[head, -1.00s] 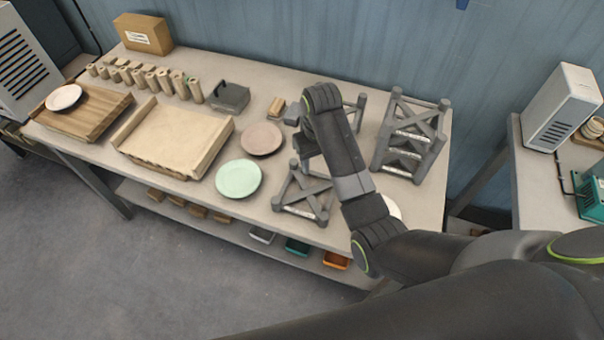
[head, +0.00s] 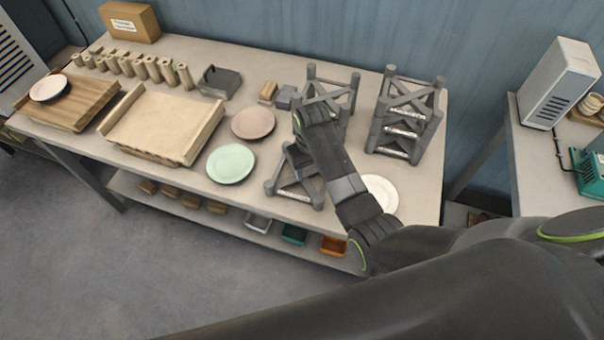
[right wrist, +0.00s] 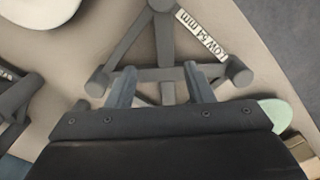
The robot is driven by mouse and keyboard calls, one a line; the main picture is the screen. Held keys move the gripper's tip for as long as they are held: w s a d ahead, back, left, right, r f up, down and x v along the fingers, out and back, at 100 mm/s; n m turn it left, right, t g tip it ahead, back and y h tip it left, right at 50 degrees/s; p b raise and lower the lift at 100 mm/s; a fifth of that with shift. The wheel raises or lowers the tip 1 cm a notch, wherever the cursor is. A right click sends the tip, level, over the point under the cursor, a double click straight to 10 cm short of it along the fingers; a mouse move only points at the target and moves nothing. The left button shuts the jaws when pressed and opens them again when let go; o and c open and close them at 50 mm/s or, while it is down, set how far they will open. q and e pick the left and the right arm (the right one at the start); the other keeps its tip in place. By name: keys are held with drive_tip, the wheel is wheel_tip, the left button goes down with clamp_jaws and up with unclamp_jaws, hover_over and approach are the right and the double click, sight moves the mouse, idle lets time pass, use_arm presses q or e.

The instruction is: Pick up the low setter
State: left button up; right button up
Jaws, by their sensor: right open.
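In the right wrist view the low setter (right wrist: 165,48) carries a white label reading "LOW 54 mm". My right gripper (right wrist: 160,84) is open and empty, its two fingers apart at the setter's near crossbar, between the two posts at its ends. I cannot tell whether the fingers touch the bar. In the head view my right wrist and forearm hide part of the setter and the fingertips. My left gripper is not in view.
A taller grey frame (head: 345,96) stands just behind, and a stacked grey tower (head: 408,112) stands to the right. A white plate (head: 378,190) lies right of my forearm. A mint plate (head: 231,163) and a pinkish plate (head: 253,123) lie left.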

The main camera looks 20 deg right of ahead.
sight(308, 185)
drive_tip(key=shift+s+a+f, duration=0.1)
drive_tip(key=shift+f, duration=0.4)
drive_tip(key=f, duration=0.1)
drive_tip(key=f+p, duration=0.1)
drive_tip(key=f, duration=0.1)
drive_tip(key=shift+s+a+f, duration=0.15)
drive_tip(key=shift+s+a, duration=0.05)
drive_tip(key=shift+s, duration=0.15)
drive_tip(key=shift+f, duration=0.65)
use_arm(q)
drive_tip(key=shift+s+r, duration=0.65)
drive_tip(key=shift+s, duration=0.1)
use_arm(e)
drive_tip(key=shift+r, duration=0.1)
clamp_jaws()
